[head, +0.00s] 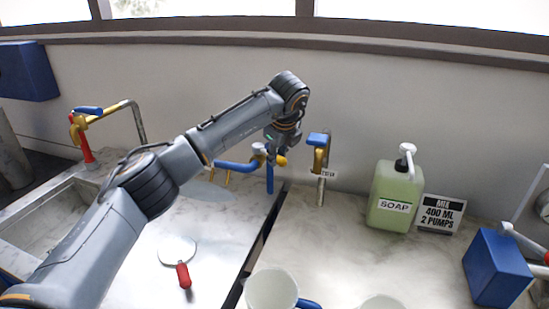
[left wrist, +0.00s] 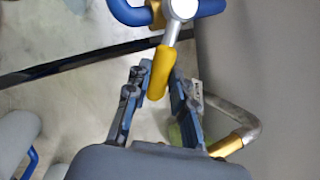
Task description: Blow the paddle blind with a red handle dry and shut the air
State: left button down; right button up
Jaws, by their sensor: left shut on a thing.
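The paddle blind lies flat on the pale counter, with a round pale disc (head: 177,250) and a red handle (head: 184,276) pointing to the front. My left arm reaches over the counter to a blue pipe fitting (head: 236,166) near the wall. My left gripper (head: 279,150) is shut on the yellow lever (head: 282,161) of this fitting. In the left wrist view the lever (left wrist: 159,72) lies between the fingers (left wrist: 158,100), its silver stem and hub (left wrist: 181,12) beyond. Airflow cannot be seen. My right gripper is in no view.
A blue-handled tap (head: 318,140) stands right of the fitting, with a soap bottle (head: 395,195) and sign (head: 439,214) farther right. A sink (head: 60,225) and another tap (head: 90,118) are left. A white mug (head: 271,290) stands in front; a dark gap divides the counter.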

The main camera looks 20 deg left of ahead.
pick_arm(q)
jog(key=shift+w, duration=0.1)
dwell(0.3)
jog(key=c, duration=1.1)
grip_release()
jog(key=shift+c, duration=0.2)
jog(key=v, duration=1.2)
